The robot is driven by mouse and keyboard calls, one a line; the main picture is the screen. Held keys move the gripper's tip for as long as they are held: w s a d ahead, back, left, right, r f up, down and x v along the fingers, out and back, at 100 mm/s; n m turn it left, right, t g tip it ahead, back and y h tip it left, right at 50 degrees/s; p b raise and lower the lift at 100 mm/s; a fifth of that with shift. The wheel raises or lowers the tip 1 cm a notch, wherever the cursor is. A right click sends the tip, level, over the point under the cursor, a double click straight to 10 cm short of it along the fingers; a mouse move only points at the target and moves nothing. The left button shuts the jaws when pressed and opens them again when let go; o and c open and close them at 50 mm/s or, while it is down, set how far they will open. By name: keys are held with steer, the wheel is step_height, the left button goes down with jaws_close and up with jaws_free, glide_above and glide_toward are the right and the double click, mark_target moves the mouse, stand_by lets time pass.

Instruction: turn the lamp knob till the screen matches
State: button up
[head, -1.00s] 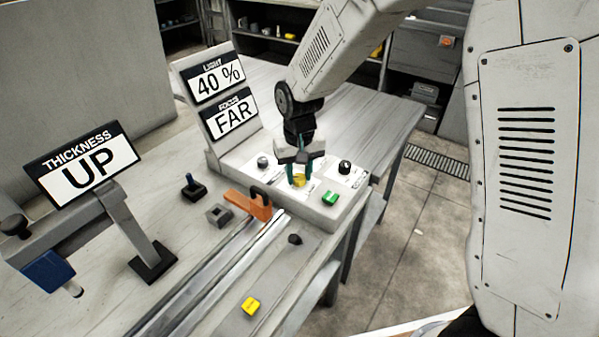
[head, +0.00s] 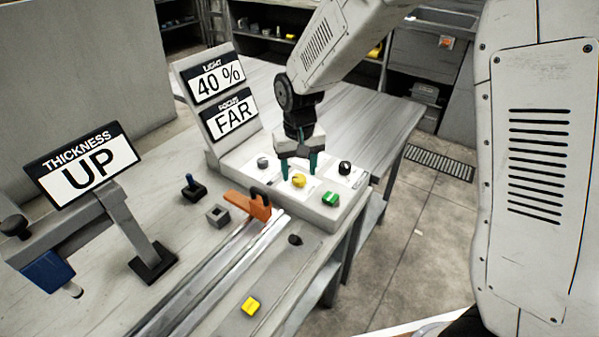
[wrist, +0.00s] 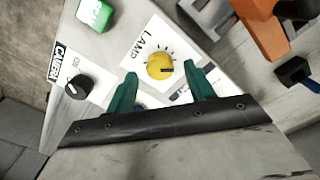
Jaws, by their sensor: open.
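The yellow lamp knob (wrist: 160,66) sits on a white plate marked LAMP in the wrist view, with tick marks around it. It also shows in the head view (head: 299,181). My gripper (wrist: 160,88) is open, its two green fingers apart and empty. The fingertips are close to the knob, and the knob appears just beyond the gap between them. In the head view my gripper (head: 299,166) is over the control box, just behind the knob. The light screen (head: 217,79) reads 40 %. The focus screen (head: 231,115) below it reads FAR.
A black camera knob (wrist: 78,87) and a green button (wrist: 95,12) are near the lamp knob. A grey knob (head: 263,163) sits left of my gripper. An orange clamp (head: 248,204) stands by the rails. The thickness sign (head: 84,167) reads UP.

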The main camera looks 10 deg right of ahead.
mark_target(300, 179)
step_height(300, 179, up, 6)
steer(key=shift+r, duration=0.1)
stand_by(0.4)
steer(key=shift+s+d, duration=0.1)
steer(key=shift+s, duration=0.2)
steer(key=s+d+r, duration=0.4)
steer(key=s+d, duration=0.1)
steer(key=s, duration=0.4)
steer(key=s+d+r+m+t, duration=0.1)
steer(key=s+d+r, duration=0.3)
steer(key=s, duration=0.5)
steer(key=s+d+r, duration=0.4)
steer(key=s+d, duration=0.2)
steer(key=s, duration=0.4)
steer(key=shift+d, duration=0.4)
steer(key=shift+s+f, duration=0.1)
stand_by(0.8)
